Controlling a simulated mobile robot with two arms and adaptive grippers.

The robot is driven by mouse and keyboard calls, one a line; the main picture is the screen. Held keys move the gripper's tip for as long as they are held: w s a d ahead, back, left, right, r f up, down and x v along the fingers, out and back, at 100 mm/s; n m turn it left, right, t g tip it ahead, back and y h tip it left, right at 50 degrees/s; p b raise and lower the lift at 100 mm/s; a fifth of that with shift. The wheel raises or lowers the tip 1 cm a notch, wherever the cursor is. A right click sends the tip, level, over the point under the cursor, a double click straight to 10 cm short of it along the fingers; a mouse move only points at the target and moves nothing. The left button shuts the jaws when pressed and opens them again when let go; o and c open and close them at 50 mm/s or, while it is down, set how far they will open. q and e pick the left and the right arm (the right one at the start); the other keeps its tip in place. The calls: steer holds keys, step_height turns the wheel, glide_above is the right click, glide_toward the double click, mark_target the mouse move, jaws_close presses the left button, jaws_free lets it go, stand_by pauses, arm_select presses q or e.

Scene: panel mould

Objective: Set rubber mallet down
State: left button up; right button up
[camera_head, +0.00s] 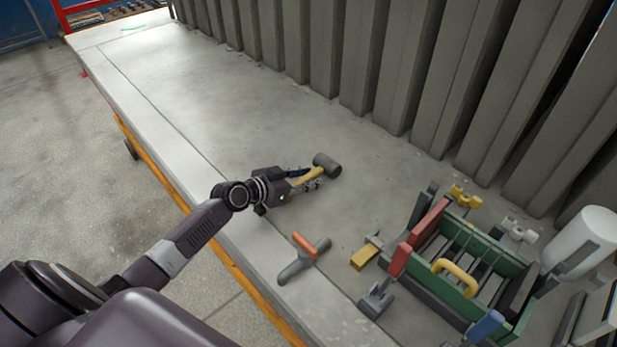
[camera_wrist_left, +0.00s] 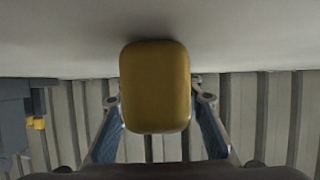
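The rubber mallet (camera_head: 326,165) has a dark grey head and a yellow-tan handle. It is on or just over the concrete bench top, its head pointing away from my left gripper. My left gripper (camera_head: 308,178) has its fingers on both sides of the handle. In the left wrist view, the butt of the mallet handle (camera_wrist_left: 155,87) fills the middle, close to the surface. The left gripper's fingertips (camera_wrist_left: 158,101) stand wider apart than the handle, so the fingers look open around it. The butt hides part of the finger pads. My right gripper is not in view.
A grey clamp-like tool with an orange part (camera_head: 304,244) lies nearer the bench edge. A green-walled mould (camera_head: 459,237) with red, yellow and blue parts stands at right, beside a white cylinder (camera_head: 580,240). Grey panels (camera_head: 350,60) line the back.

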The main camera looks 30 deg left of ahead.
arm_select(q)
steer(key=shift+r, duration=0.1)
steer(key=shift+r+p, duration=0.15)
steer(key=shift+p, duration=0.15)
steer(key=v, duration=0.5)
steer(key=b+v, duration=0.1)
steer(key=v, duration=0.4)
steer(key=shift+s+f, duration=0.1)
steer(key=shift+f, duration=0.1)
steer(key=shift+v, duration=0.95)
steer(key=shift+d+r, duration=0.1)
